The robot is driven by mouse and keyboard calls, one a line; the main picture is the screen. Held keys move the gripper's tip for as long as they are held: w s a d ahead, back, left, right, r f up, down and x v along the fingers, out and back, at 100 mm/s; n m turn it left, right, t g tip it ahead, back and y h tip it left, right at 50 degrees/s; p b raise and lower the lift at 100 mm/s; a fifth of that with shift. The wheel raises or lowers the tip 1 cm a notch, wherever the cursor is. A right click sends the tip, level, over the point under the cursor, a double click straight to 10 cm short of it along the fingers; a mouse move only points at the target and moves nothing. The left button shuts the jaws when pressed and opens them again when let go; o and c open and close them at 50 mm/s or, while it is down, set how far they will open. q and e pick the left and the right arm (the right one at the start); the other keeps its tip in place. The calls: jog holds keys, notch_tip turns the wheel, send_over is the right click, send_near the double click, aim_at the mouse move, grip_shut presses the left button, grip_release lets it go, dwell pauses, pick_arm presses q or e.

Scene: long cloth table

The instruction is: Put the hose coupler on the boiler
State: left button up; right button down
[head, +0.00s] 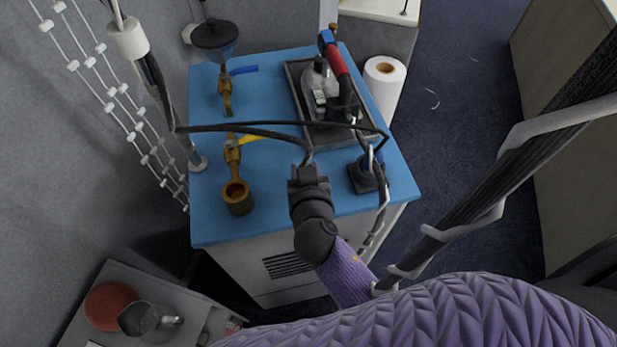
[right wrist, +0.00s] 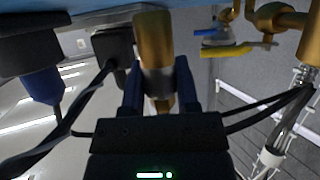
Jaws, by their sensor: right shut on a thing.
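The boiler appears to be the blue-topped cabinet (head: 300,222) with a vented pale front, in the middle of the head view. Two brass valves stand on its left side, the far one (head: 226,92) with a blue lever and the near one (head: 233,152) with a yellow lever and brass cup. My right gripper (head: 308,174) is over the near half of the blue top, right of the near valve. In the right wrist view it is shut on a brass cylinder (right wrist: 153,45), seemingly the hose coupler. The head view hides it. My left gripper is out of view.
An iron (head: 321,85) sits in a dark tray (head: 294,90) at the top's right. A white roll (head: 383,82) stands beyond. A black block (head: 362,176) is right of my gripper. A grey shelf (head: 92,290) holds a jug (head: 148,320). Cables cross the area.

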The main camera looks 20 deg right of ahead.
jog(key=shift+f, duration=0.7)
jog(key=shift+f, duration=0.1)
jog(key=shift+c, duration=1.7)
grip_release()
